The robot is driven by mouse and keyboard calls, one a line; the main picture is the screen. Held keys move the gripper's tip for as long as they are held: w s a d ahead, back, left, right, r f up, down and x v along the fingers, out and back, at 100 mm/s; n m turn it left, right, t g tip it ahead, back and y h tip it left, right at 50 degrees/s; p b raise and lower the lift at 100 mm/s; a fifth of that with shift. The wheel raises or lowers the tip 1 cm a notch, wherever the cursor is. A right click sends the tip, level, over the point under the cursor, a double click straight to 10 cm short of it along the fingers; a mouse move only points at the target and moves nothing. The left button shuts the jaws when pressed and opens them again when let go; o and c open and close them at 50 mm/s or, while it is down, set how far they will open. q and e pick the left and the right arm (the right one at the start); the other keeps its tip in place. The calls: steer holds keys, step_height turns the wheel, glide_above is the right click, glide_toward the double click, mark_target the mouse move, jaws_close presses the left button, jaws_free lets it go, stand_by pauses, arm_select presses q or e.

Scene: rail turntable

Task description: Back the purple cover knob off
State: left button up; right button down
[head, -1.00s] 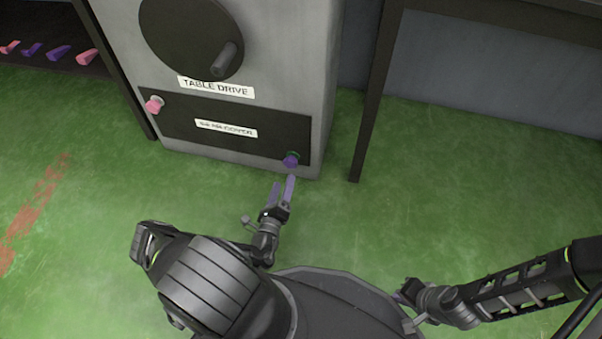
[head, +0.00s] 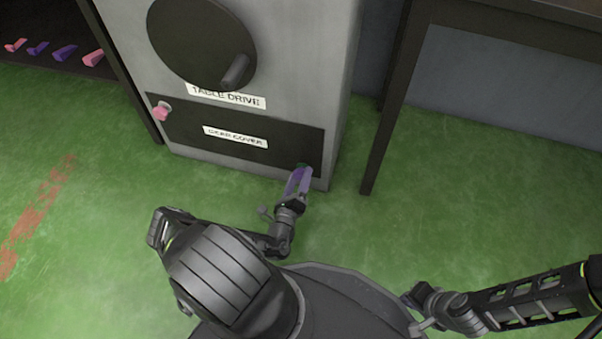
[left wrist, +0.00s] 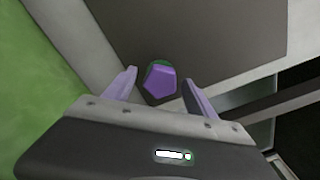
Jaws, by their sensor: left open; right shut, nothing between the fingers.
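The purple cover knob (left wrist: 160,82) sits at the lower right corner of the dark gear cover (head: 190,130), with a green ring behind it. In the head view the knob (head: 301,170) is mostly hidden by my left gripper (head: 299,180). My left gripper is open, and in the left wrist view its fingers (left wrist: 160,88) stand on either side of the knob, with gaps on both sides. A pink knob (head: 161,111) sits at the cover's upper left. My right gripper (head: 412,300) is low at the right, far from the cover, shut and empty.
A dark crank disc (head: 195,40) with a handle is above the "TABLE DRIVE" label (head: 228,97) on the grey cabinet (head: 310,60). A shelf at left holds several pink and purple pieces (head: 64,54). A dark table leg (head: 385,130) stands right of the cabinet. The green floor is open.

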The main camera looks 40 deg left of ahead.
arm_select(q)
steer(key=c, duration=1.3)
steer(key=shift+n, duration=0.4)
steer(key=n+b, duration=0.2)
steer(key=n, duration=0.3)
steer(key=n+b, duration=0.2)
steer(key=n, duration=0.4)
steer(key=shift+f+n, duration=0.1)
steer(key=shift+n, duration=0.2)
steer(key=n+b, duration=0.1)
steer(key=n, duration=0.5)
steer(key=shift+b, duration=0.4)
steer(key=n, duration=0.5)
